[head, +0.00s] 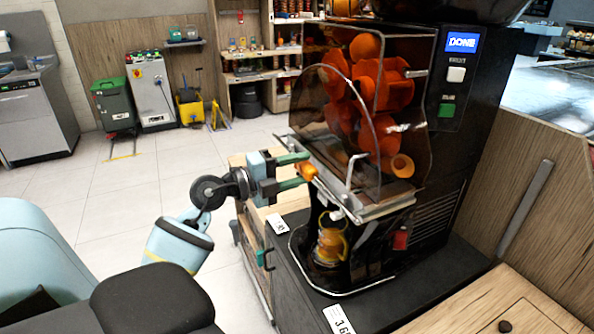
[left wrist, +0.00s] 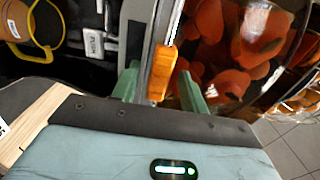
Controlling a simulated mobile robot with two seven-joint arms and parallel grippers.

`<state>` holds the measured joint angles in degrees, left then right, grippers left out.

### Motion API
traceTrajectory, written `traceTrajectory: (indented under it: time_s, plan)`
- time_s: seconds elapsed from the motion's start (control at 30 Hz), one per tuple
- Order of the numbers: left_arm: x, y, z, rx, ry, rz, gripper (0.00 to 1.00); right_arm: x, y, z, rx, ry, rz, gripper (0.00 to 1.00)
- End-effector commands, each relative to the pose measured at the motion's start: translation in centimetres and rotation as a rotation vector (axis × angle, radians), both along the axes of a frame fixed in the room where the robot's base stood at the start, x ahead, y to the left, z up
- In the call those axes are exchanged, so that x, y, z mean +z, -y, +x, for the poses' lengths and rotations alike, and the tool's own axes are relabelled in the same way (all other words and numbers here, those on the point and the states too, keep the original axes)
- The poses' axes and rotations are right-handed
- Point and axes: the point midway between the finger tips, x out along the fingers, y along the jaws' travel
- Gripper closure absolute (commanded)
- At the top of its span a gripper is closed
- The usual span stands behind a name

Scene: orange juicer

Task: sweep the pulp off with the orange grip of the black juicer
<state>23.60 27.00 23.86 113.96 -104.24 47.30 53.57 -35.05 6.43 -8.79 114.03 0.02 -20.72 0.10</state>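The black juicer (head: 470,120) stands on a dark cabinet, with orange rollers behind a clear tinted cover. Its small orange grip (head: 309,171) sits at the left end of a metal bar below the cover. My left gripper (head: 302,170) has its green fingers on either side of the grip. In the left wrist view the orange grip (left wrist: 161,74) lies between the fingertips (left wrist: 158,84), with gaps visible beside it, so the gripper looks open. I cannot make out the pulp clearly. My right gripper is not in view.
A jug with a yellow handle (head: 331,243) stands in the juicer's bay below the bar; it also shows in the left wrist view (left wrist: 30,32). A metal lever (head: 352,172) rises near the grip. A wooden counter (head: 475,308) is at right. Open floor lies at left.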

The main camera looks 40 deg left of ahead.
Motion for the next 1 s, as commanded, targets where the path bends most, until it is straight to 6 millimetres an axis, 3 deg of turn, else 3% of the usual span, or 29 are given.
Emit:
traceTrajectory:
  time_s: [0.33, 0.7, 1.0]
  plan:
    - [-0.1, -0.2, -0.6, -0.001, -0.002, 0.000, 0.56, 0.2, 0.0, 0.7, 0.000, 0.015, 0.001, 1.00]
    - [-0.3, -2.3, -5.6, 0.000, -0.004, 0.001, 0.56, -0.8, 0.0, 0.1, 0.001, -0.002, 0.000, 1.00]
    - [0.0, -2.9, -7.3, -0.001, -0.002, 0.001, 0.56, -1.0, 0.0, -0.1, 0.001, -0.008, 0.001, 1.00]
